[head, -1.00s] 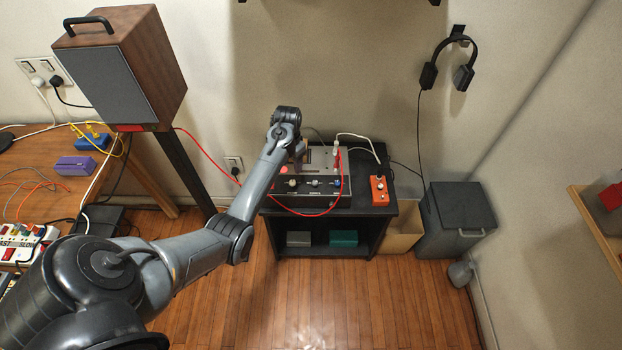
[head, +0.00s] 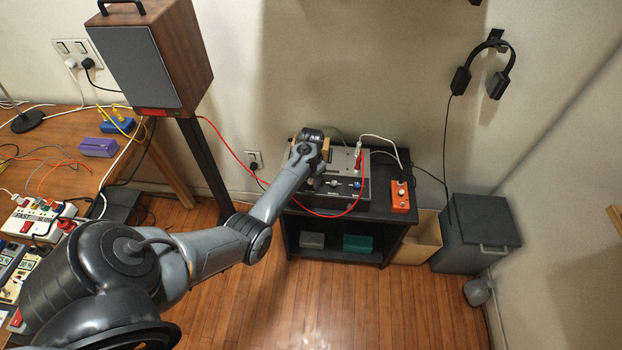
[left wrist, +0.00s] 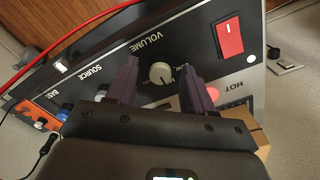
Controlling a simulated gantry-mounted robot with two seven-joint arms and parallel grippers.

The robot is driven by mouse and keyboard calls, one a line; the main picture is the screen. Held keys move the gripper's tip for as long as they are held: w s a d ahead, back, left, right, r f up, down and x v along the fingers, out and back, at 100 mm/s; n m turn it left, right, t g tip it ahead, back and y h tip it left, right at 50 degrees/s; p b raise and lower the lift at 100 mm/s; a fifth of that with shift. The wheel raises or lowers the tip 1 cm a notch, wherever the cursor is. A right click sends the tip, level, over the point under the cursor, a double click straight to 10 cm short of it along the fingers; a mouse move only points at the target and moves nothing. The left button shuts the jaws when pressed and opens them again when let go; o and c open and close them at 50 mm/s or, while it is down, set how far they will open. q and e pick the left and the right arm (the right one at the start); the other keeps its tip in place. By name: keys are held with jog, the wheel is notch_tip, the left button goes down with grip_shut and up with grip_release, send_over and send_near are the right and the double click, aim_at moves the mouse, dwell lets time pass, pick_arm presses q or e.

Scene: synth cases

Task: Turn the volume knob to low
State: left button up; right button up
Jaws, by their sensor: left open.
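The volume knob (left wrist: 161,73) is a small cream dial with a dark pointer mark, below the word VOLUME on the dark front panel of the amplifier (left wrist: 202,45). My left gripper (left wrist: 159,66) is open, with one dark finger on each side of the knob. I cannot tell whether either finger touches it. The word LOW beside the knob is partly covered by the right-hand finger. In the head view the amplifier (head: 352,189) sits on a black stand, and my left wrist hides the knob and fingertips. My right gripper is in neither view.
A red switch (left wrist: 230,38) is close to the knob on the panel. A red cable (head: 322,215) loops in front of the amplifier. An orange box (head: 400,196) stands right of it on the stand (head: 395,228). A tall speaker (head: 150,60) stands at left.

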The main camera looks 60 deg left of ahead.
pick_arm(q)
grip_shut()
jog(key=shift+r+n+p, duration=0.3)
jog(key=shift+n+p, duration=0.9)
jog(key=shift+p, duration=0.45)
jog(key=n+p, duration=0.2)
jog(key=shift+n, duration=0.4)
jog(key=n+p, duration=0.1)
jog(key=n, duration=0.2)
jog(key=shift+f+p, duration=0.15)
jog(key=shift+p, duration=0.2)
jog(key=shift+f+n+p, duration=0.1)
jog(key=shift+n+p, duration=0.2)
jog(key=shift+n, duration=1.5)
grip_release()
